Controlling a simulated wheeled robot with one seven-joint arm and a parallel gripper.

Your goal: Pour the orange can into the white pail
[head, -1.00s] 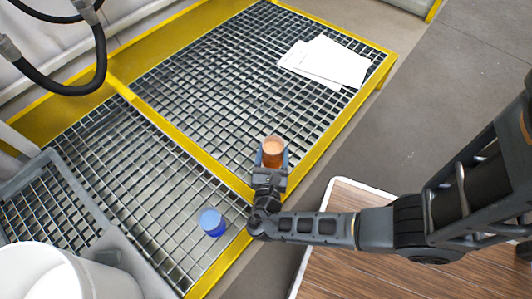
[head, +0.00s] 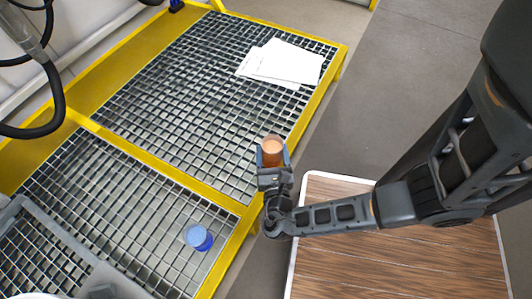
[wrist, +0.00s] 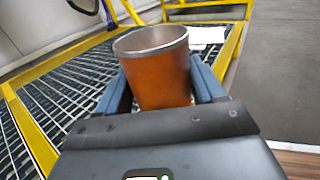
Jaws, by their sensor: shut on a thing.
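The orange can (head: 272,148) is held upright in my gripper (head: 272,160), above the right edge of the yellow-framed grating. In the wrist view the orange can (wrist: 158,72) stands between the two blue-grey fingers of my gripper (wrist: 165,88), its open rim facing up. The inside near the rim looks bare metal, and its bottom is hidden there. The white pail (head: 38,296) shows only as a sliver of rim at the bottom left of the head view, well left of and nearer than my gripper. Its inside is out of view.
A blue cup or can (head: 199,238) stands on the grating (head: 130,215) between the gripper and the pail. White papers (head: 283,63) lie on the far grating. Black hoses (head: 50,90) hang at the left. A wood-topped surface (head: 400,265) lies under my arm.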

